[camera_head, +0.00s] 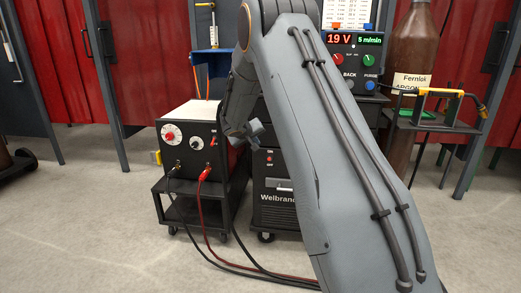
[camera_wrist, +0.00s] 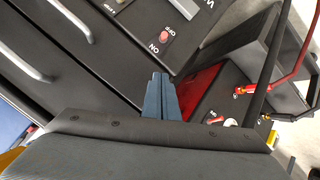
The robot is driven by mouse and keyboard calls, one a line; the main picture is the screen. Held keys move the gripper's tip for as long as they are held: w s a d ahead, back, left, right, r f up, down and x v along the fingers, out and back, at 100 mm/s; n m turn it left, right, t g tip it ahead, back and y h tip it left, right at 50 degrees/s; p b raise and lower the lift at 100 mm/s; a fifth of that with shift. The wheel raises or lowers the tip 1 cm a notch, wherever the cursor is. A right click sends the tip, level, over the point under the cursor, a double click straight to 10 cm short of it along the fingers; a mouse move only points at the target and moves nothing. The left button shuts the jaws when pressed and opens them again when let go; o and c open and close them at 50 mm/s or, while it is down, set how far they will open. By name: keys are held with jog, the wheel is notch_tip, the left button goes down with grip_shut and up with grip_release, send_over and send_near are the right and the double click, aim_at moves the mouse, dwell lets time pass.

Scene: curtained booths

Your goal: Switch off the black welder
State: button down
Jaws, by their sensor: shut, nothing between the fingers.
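The dark welder cabinet marked "Welbrand" (camera_head: 272,211) stands behind my arm, partly hidden by it. A small red switch (camera_head: 269,158) sits on its front between ON and OFF; it also shows in the wrist view (camera_wrist: 165,37). I cannot tell which way it is set. My gripper (camera_head: 247,132) is shut and empty, in front of the gap between the cabinet and the box to its left. In the wrist view, the closed fingertips (camera_wrist: 161,75) point toward the panel, below the switch in the picture and apparently apart from it.
A box with a black front (camera_head: 190,158), dials and a red switch stands on a low cart (camera_head: 195,212) at left. Its red and black cables trail across the floor. A feeder (camera_head: 340,62) reads 19 V. A brown argon cylinder (camera_head: 408,55) stands at right. Floor at left is clear.

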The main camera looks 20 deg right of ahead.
jog(key=x, duration=0.9)
jog(key=shift+w+d+f, duration=0.1)
jog(key=shift+w+f, duration=0.05)
jog(key=shift+f, duration=0.15)
jog(key=s+f, duration=0.1)
jog(key=s+d+f, duration=0.1)
jog(key=shift+s+f, duration=0.3)
jog(key=shift+f, duration=0.1)
jog(key=shift+w+a, duration=0.1)
jog(key=shift+a, duration=0.05)
